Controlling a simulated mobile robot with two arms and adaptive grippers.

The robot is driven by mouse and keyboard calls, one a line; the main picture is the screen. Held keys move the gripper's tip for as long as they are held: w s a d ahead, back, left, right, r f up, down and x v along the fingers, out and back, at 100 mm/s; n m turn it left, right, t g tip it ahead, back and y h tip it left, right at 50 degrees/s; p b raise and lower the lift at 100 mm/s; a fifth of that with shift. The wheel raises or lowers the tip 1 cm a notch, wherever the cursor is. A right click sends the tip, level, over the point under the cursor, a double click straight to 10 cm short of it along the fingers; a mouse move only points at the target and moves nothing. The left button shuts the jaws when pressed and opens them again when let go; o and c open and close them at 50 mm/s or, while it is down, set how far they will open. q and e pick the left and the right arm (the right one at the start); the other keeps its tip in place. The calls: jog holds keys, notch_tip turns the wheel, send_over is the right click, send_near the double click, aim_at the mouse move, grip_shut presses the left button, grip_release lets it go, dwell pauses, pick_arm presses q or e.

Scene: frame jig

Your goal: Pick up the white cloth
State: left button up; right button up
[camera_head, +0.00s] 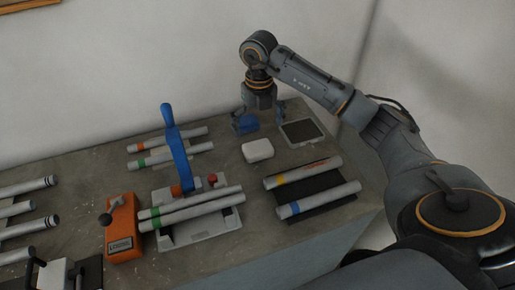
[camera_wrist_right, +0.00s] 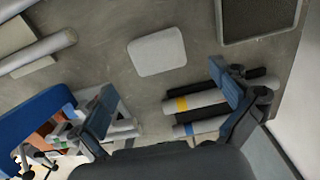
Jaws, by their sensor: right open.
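The white cloth (camera_head: 257,150) is a small folded pad with rounded corners, lying flat on the grey bench. In the right wrist view the cloth (camera_wrist_right: 157,52) lies beyond the fingertips, with bare bench around it. My right gripper (camera_head: 263,118) is open and empty, above the back of the bench and behind the cloth in the head view. Its two blue-padded fingers are spread wide in the right wrist view (camera_wrist_right: 166,92). It is apart from the cloth. My left gripper is not in view.
A dark-topped tray (camera_head: 302,131) stands right of the cloth. Tubes with yellow and blue bands (camera_head: 303,171) lie on a dark mat in front. A jig with an upright blue lever (camera_head: 176,145) and an orange block (camera_head: 122,228) stand left. More banded tubes lie around.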

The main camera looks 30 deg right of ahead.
aim_at(258, 146)
notch_tip(258, 146, down, 3)
jog(key=shift+r, duration=0.15)
jog(key=shift+a+f+p, duration=0.1)
jog(key=shift+f+p, duration=0.2)
jog(key=shift+p, duration=0.2)
notch_tip(258, 146, down, 4)
jog(key=shift+a+r+p, duration=0.1)
jog(key=shift+r+p, duration=0.05)
jog(key=shift+p, duration=0.7)
jog(key=shift+f, duration=0.45)
jog(key=c, duration=1)
